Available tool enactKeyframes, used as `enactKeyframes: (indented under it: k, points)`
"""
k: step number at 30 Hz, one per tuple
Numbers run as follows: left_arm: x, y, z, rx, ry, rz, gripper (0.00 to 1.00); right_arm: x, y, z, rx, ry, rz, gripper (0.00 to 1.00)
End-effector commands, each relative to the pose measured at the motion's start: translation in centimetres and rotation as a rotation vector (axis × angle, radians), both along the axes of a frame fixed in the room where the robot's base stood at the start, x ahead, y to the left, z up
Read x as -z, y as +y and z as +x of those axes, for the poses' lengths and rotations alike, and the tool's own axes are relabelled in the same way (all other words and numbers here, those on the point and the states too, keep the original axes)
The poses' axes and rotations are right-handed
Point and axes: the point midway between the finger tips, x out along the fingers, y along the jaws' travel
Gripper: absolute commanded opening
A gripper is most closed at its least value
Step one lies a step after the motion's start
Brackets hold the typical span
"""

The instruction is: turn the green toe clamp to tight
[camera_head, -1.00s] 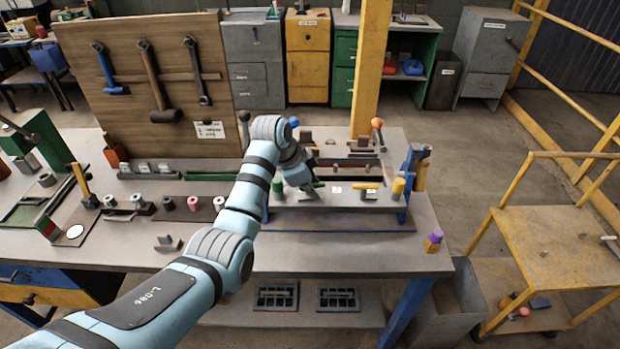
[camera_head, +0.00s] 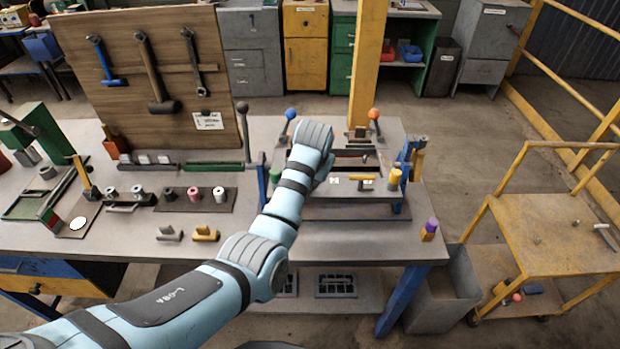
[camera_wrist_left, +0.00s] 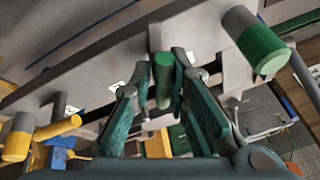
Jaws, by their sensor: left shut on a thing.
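In the left wrist view my left gripper (camera_wrist_left: 163,78) has its two teal fingers on either side of the green handle (camera_wrist_left: 163,72) of the toe clamp and is shut on it. A thicker green cylinder (camera_wrist_left: 263,50) with a grey upper part stands to the right of the fingers. It seems to be the green knob (camera_head: 276,174) at the left end of the fixture in the head view. There my own arm (camera_head: 310,150) hides the gripper and the green handle. My right gripper is not in view.
A yellow clamp handle (camera_head: 358,177) and yellow knob (camera_head: 394,178) are on the right of the fixture. Levers with a blue ball (camera_head: 290,114) and an orange ball (camera_head: 374,114) stand behind. The front bench top (camera_head: 345,238) is mostly clear.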

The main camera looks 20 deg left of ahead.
Motion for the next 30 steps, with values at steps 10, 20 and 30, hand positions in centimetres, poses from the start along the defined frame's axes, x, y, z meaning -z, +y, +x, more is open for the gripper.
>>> enactKeyframes:
  k: [10,20,30]
  points:
    - [-0.25,0.1,0.23,-0.263,-0.007,0.004,0.0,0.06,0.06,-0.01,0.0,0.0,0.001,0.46]
    - [-0.23,0.1,0.22,-0.384,-0.007,0.003,0.0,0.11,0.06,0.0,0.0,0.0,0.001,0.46]
    - [-0.18,0.14,0.18,-0.4,-0.006,0.003,0.0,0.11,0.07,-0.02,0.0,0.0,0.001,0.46]
